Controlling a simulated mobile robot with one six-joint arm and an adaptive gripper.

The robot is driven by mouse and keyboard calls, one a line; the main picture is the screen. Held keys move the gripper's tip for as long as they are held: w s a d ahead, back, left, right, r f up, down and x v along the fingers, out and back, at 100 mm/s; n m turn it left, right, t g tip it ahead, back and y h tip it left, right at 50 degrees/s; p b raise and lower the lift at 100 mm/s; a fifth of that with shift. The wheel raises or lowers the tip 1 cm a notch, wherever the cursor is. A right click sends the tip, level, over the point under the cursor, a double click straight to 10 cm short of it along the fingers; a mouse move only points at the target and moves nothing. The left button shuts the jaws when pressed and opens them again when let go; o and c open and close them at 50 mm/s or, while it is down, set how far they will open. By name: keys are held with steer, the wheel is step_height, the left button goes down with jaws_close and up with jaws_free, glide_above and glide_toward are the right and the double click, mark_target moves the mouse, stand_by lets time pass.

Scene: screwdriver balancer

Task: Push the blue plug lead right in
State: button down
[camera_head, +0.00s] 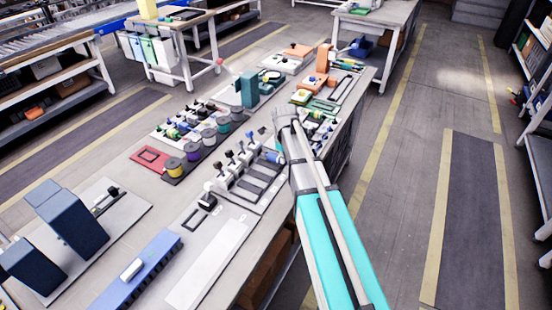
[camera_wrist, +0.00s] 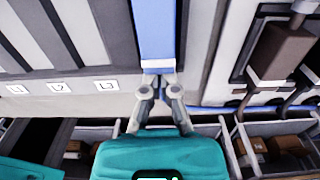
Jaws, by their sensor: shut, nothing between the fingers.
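In the wrist view a long blue block (camera_wrist: 154,32), which looks like the blue plug lead, runs down from the top edge to a pale lower end. My gripper (camera_wrist: 159,80) is shut and empty, its fingertips together right at that pale end. I cannot tell whether they touch it. How deep the blue piece sits is not clear. In the head view my arm reaches over the bench and hides most of the spot; a small blue piece (camera_head: 272,156) shows just left of it.
Left of the blue block are dark slots above labels L1, L2 and L3 (camera_wrist: 107,86). A brown plug-like part (camera_wrist: 281,50) stands to the right. Bins with brown boxes (camera_wrist: 290,147) lie below the bench edge. Spools (camera_head: 175,167) and levers crowd the bench (camera_head: 135,215) left of my arm.

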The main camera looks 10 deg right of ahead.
steer(key=shift+w+a, duration=0.75)
steer(key=shift+a, duration=0.1)
stand_by(0.7)
steer(key=shift+s+d, duration=0.15)
steer(key=shift+s, duration=0.05)
stand_by(0.3)
steer(key=shift+s+d, duration=0.2)
steer(key=shift+d, duration=0.1)
stand_by(0.4)
step_height(320, 180, up, 7)
steer(key=p, duration=0.7)
stand_by(1.3)
